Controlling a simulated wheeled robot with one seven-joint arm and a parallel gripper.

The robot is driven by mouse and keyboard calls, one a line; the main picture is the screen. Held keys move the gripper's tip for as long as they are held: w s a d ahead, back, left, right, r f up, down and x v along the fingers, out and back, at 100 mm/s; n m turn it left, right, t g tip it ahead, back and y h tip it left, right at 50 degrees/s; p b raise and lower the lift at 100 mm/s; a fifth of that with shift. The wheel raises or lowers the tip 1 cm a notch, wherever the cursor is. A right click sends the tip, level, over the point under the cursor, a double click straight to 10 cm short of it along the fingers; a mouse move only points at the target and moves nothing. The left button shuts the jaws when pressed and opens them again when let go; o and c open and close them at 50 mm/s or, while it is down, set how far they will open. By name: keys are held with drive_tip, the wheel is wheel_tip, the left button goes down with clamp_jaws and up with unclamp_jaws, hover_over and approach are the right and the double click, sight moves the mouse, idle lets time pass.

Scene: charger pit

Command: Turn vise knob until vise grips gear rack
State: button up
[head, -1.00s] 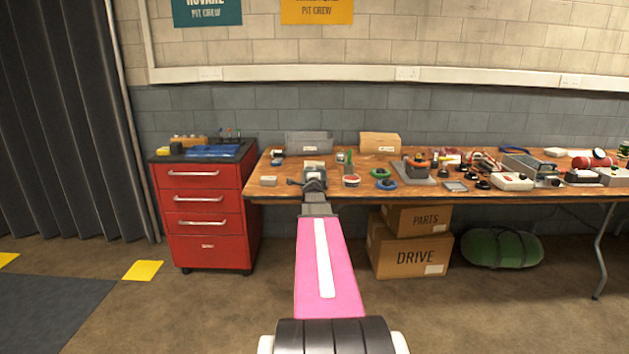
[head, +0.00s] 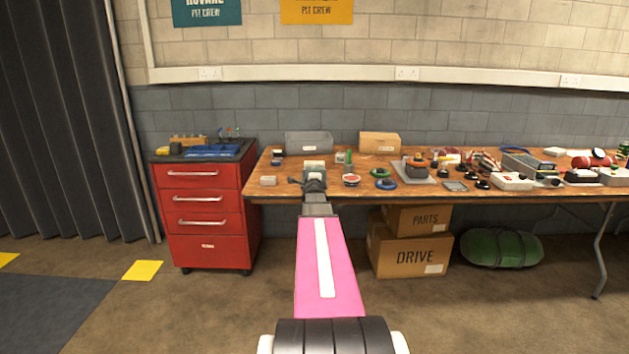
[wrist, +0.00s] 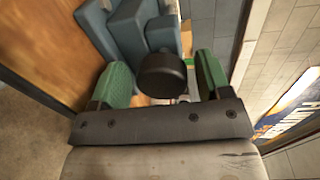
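The vise is blue-grey and fills the top left of the wrist view (wrist: 128,35). In the head view it stands at the table's front edge (head: 314,176), partly hidden by my arm. Its round black knob (wrist: 163,76) faces my gripper. My gripper (wrist: 162,66) has green finger pads, one on each side of the knob. A gap shows between each pad and the knob, so it is open around it and appears not to touch. I cannot make out the gear rack clearly; the vise and knob block the view into the jaws.
The wooden table (head: 460,191) carries several tools and parts to the right of the vise. A red drawer cabinet (head: 205,215) stands left; cartons (head: 408,252) sit below the table.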

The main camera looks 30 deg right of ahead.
drive_tip(key=shift+r, duration=0.1)
drive_tip(key=v, duration=1)
drive_tip(key=shift+s, duration=0.35)
drive_tip(key=shift+a, duration=0.2)
